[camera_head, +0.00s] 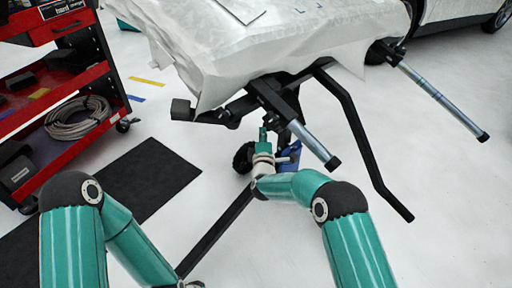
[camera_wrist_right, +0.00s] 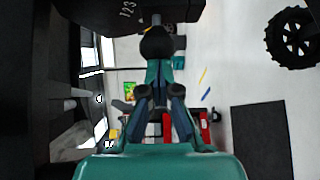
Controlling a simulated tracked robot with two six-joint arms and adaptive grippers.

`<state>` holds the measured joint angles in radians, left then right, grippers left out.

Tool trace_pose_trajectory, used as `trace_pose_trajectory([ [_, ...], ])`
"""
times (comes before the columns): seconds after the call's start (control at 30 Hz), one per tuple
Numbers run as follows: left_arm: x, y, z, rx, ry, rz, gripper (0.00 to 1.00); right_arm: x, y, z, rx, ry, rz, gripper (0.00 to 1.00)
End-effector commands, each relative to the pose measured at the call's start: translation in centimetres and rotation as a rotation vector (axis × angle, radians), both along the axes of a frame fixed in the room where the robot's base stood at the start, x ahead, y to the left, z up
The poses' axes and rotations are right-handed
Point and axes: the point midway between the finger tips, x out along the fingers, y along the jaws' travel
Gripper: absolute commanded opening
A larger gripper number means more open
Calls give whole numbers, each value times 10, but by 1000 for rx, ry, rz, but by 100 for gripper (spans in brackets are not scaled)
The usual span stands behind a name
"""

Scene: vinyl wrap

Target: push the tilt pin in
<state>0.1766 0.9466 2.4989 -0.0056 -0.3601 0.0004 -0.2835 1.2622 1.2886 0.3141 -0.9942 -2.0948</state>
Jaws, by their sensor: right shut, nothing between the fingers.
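The tilt pin shows in the wrist view as a round black knob (camera_wrist_right: 157,43) on a short bare metal shaft, which runs into a black block marked "123" (camera_wrist_right: 112,14). My right gripper (camera_wrist_right: 159,68) is shut and empty, its fingertips right at the knob; I cannot tell whether they touch it. In the head view my right gripper (camera_head: 263,135) is under the stand's black bracket (camera_head: 272,98), and the pin cannot be made out there. My left arm reaches the bottom edge, with its gripper out of view.
A white-wrapped panel (camera_head: 255,55) lies on the stand. Metal tubes with black ends (camera_head: 315,145) and a bent black bar (camera_head: 360,135) stick out toward me. A red tool cart (camera_head: 65,95) stands left, beside a black mat (camera_head: 140,185). Open white floor lies right.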

Motion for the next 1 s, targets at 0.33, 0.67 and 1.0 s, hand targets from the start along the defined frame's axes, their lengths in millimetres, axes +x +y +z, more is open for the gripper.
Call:
trace_pose_trajectory([
  [0.33, 0, 0, 15, 0, 0, 0, 74, -31, 25, 2, -3, 5, 0, 0],
  [0.67, 0, 0, 35, 0, 0, 0, 74, -95, 27, 1, -5, 5, 6, 0],
  [1.0, 0, 0, 40, 0, 0, 0, 74, -120, 26, -2, -3, 3, 4, 0],
])
